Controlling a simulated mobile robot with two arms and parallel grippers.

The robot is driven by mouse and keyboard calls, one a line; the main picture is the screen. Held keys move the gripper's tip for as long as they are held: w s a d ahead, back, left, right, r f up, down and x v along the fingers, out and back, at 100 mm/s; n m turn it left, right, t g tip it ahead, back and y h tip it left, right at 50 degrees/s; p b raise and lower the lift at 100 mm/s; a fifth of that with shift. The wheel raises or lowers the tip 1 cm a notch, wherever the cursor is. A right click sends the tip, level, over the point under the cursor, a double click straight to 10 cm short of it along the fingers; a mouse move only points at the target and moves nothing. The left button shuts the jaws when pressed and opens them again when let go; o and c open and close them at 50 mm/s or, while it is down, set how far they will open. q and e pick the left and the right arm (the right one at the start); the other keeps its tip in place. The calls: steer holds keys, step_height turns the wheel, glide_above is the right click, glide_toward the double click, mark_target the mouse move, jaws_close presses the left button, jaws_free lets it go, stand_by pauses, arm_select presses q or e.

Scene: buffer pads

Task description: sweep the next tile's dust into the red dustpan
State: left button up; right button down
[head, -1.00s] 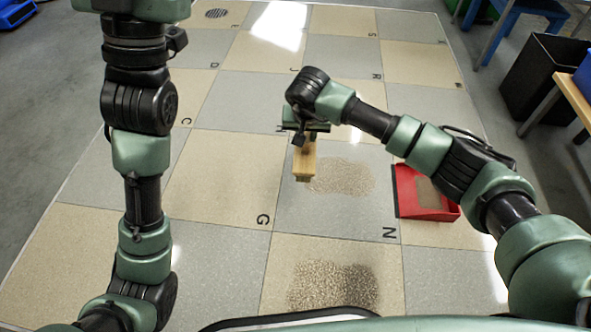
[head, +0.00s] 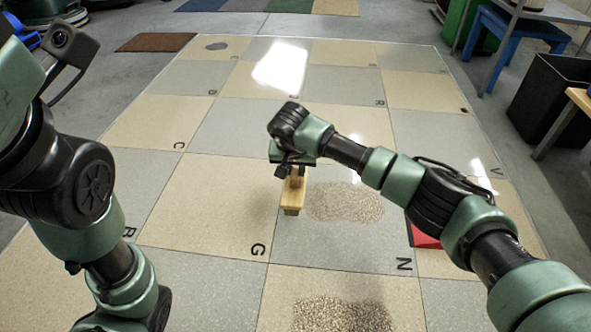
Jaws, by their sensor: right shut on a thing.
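My right gripper (head: 292,168) is shut on a wooden brush (head: 292,203), which hangs down over the left part of the grey tile marked N. A thin, pale patch of dust (head: 350,204) lies on that tile, just right of the brush. A second, denser dust patch (head: 342,316) lies on the beige tile nearer me, cut by the bottom edge. The red dustpan (head: 424,239) is at the right of tile N, mostly hidden behind my right arm. I cannot tell whether the brush touches the floor. My left gripper is out of the picture; only its arm shows at left.
Lettered beige and grey tiles stretch away, mostly clear. A round grey spot (head: 216,46) is on a far tile. A brown mat (head: 155,42) lies beyond the left edge. A black bin (head: 546,100) and a blue stool (head: 515,35) stand at right.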

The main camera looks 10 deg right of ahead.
steer(key=shift+f, duration=0.45)
step_height(320, 180, down, 5)
steer(key=shift+b, duration=0.4)
steer(key=shift+f, duration=0.7)
steer(key=shift+f, duration=0.6)
